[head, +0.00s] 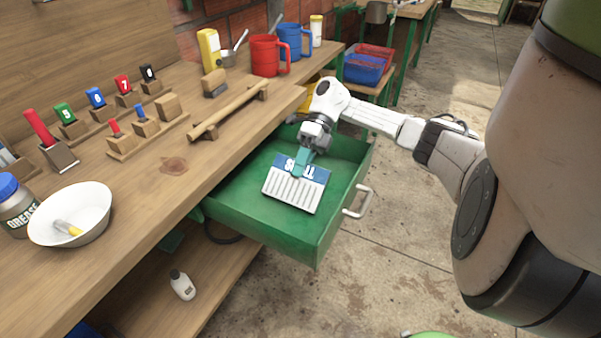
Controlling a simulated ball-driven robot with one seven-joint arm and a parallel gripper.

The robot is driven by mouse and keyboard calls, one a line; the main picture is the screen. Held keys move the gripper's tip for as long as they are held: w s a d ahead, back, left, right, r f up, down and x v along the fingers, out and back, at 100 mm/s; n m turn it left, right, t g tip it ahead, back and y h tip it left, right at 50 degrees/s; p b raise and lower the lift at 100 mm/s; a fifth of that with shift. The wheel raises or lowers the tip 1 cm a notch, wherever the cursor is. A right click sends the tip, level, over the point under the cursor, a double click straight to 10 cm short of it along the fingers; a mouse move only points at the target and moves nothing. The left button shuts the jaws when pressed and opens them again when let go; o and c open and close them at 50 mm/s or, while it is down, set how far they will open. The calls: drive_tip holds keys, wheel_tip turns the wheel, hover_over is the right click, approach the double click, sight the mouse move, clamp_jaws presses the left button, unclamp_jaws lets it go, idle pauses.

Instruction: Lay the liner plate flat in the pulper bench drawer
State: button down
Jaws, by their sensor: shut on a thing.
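The liner plate (291,190) is a light grey ribbed plate with a blue band and white markings along its far edge. It is within the outline of the open green drawer (301,236) of the pulper bench. It looks close to flat, but I cannot tell whether it touches the drawer floor. My gripper (303,166) reaches down from above and is shut on the plate's blue far edge. The fingers hide part of the markings.
The wooden bench top (190,160) holds a white bowl (72,214), a red mug (265,55), a blue mug (291,42) and several numbered tools in blocks. The drawer's metal handle (357,201) sticks out at the right.

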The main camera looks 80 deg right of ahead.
drive_tip(key=shift+d, duration=0.1)
idle(0.3)
drive_tip(key=c, duration=0.9)
unclamp_jaws()
drive_tip(key=shift+f, duration=0.1)
drive_tip(key=b+v, duration=0.1)
drive_tip(key=v, duration=0.9)
drive_tip(key=shift+s+d, duration=0.15)
drive_tip(key=shift+d, duration=0.2)
